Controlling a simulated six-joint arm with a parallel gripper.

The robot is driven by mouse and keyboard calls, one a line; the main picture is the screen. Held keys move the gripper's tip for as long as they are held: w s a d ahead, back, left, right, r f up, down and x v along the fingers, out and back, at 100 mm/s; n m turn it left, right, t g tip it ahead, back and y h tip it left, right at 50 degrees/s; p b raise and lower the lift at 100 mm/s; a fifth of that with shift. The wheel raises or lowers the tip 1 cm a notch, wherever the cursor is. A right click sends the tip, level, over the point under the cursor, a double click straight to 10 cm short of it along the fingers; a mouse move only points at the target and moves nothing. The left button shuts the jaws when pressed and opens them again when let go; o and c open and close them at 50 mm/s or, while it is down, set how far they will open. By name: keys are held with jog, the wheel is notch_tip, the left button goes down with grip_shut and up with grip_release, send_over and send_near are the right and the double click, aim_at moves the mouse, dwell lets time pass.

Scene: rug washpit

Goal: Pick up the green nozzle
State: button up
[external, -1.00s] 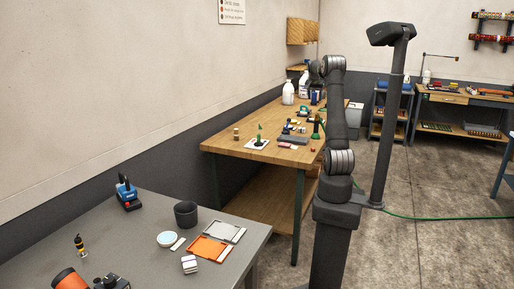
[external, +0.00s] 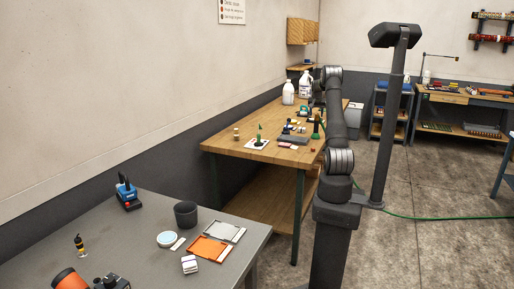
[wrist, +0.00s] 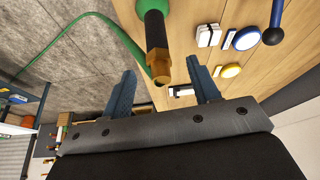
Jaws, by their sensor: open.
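The green nozzle (wrist: 153,35) shows at the top of the wrist view, with a brass tip, a black section and a little green at the frame edge. Its far end is cut off. The brass tip appears between the fingertips in the picture; I see no contact and cannot tell the depth. In the external view my gripper is mostly hidden behind my arm.
The wooden bench (external: 228,143) holds several small items and white jugs (external: 289,94). A white-rimmed blue disc (wrist: 246,38) and a yellow-rimmed disc (wrist: 230,71) lie right of the nozzle. A green hose (wrist: 78,30) curves at left. A grey table (external: 150,232) stands in front.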

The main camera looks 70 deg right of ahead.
aim_at(317, 118)
jog(key=shift+x, duration=3.55)
jog(key=shift+s+d+r, duration=0.1)
jog(key=shift+s+r, duration=0.05)
grip_shut()
